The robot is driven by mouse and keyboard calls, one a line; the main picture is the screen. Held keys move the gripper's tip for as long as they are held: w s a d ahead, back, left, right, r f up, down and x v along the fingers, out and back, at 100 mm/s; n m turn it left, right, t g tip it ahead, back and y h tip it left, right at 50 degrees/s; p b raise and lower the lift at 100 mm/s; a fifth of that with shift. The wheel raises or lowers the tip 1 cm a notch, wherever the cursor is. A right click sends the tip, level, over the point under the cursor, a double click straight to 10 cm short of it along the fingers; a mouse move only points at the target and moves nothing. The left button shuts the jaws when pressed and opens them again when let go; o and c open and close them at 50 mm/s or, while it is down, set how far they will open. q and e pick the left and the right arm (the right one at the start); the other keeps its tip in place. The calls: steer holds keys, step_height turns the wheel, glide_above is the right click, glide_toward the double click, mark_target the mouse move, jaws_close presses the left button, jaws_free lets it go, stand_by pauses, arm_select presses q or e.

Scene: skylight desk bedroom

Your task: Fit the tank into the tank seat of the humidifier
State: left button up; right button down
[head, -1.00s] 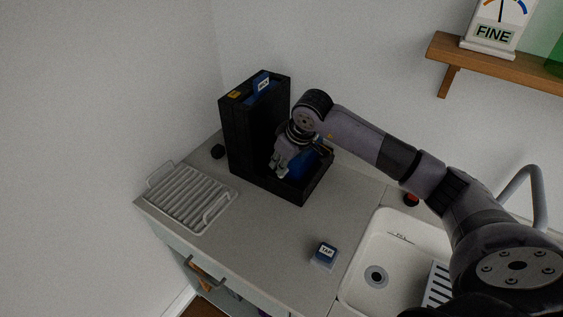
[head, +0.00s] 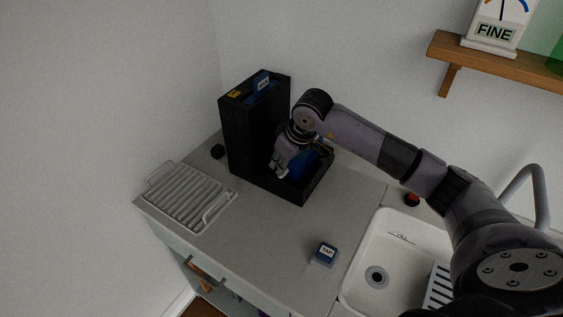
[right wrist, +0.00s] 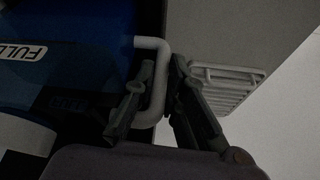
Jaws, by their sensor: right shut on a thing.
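The humidifier (head: 240,140) is a tall black housing with a low, open-topped front part, standing on the counter against the wall. The blue tank (head: 297,167) is partly hidden behind my right gripper and sits within the low front part. My right gripper (head: 281,171) is over that part. In the right wrist view, the tank (right wrist: 95,30) carries a "FULL" label and a white handle (right wrist: 158,85). The right gripper's fingers (right wrist: 155,105) are shut around this handle. I cannot tell whether the tank rests fully on the seat's floor. My left gripper is not in view.
A white wire rack (head: 187,196) lies left of the humidifier. The counter's middle is clear.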

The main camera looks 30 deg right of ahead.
stand_by(0.7)
steer(key=c, duration=1.6)
jaws_free()
steer(key=shift+o, duration=0.2)
steer(key=shift+s+f+b, duration=0.2)
steer(key=shift+f+b, duration=0.1)
steer(key=v, duration=1.2)
steer(key=shift+r, duration=0.3)
steer(key=shift+w, duration=0.15)
